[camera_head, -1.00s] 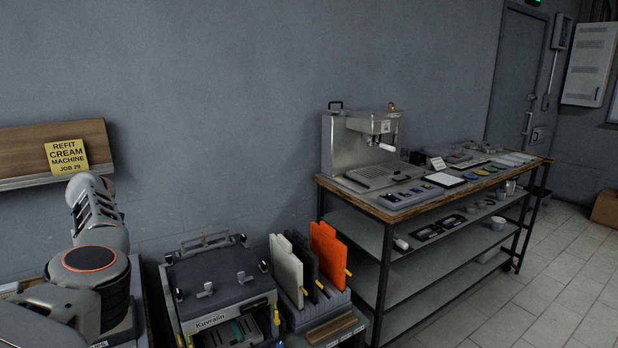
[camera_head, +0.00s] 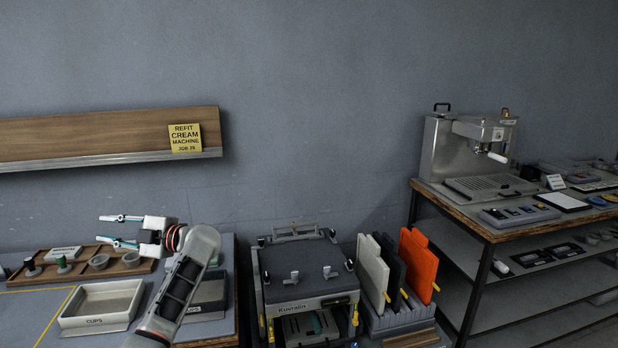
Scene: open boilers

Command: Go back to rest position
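My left gripper (camera_head: 122,230) shows in the head view at the left, above the workbench. Its two thin fingers point left and stand apart, with nothing between them. It is above and behind the tray marked CLIPS or similar (camera_head: 95,322) and in front of the wall. My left arm reaches up to it from the bottom edge. My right gripper is out of view.
A wooden rack (camera_head: 42,272) with small parts lies on the bench. A coffee machine (camera_head: 465,150) stands on the right-hand table (camera_head: 480,228). A wooden shelf (camera_head: 90,135) bears a yellow note (camera_head: 185,138).

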